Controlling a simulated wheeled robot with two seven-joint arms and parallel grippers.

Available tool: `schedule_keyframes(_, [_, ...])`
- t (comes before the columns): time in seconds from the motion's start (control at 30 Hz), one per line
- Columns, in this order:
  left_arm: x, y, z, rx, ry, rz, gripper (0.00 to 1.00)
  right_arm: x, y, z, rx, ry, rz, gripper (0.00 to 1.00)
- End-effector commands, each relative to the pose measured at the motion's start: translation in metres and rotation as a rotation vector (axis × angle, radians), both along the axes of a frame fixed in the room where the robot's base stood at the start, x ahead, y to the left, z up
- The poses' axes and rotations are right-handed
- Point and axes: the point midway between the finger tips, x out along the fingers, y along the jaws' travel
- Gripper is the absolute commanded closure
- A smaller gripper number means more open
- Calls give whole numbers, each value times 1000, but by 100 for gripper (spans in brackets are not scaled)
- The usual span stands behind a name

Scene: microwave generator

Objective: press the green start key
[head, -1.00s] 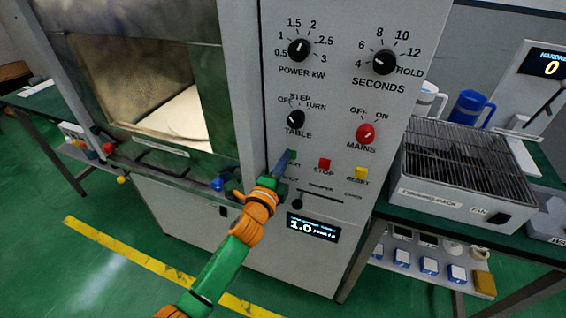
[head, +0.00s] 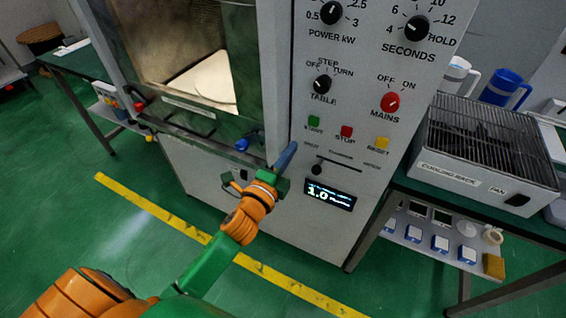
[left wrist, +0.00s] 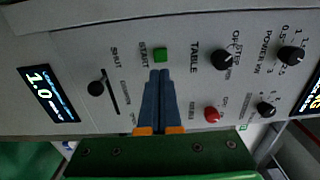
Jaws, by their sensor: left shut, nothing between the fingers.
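I cannot tell how wide the gap to the panel is. My right gripper is not in view.
Above the keys are the table knob (head: 322,84) and red mains knob (head: 390,102). A slider (head: 317,169) and a lit display (head: 329,195) reading 1.0 are below. A cooling rack (head: 487,150) stands at right. The chamber (head: 185,60) is at left.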

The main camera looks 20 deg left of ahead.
Motion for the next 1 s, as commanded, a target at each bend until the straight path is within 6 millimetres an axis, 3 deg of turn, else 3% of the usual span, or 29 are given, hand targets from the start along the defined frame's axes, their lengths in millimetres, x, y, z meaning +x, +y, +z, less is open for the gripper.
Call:
schedule_keyframes(0.1, [-20,0,-2,0,2,-1,100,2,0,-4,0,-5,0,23])
schedule_keyframes(0.27, [-32,1,-1,1,1,-1,100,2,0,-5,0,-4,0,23])
schedule_keyframes(1.0, [-33,1,0,0,1,-1,100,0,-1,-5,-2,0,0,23])
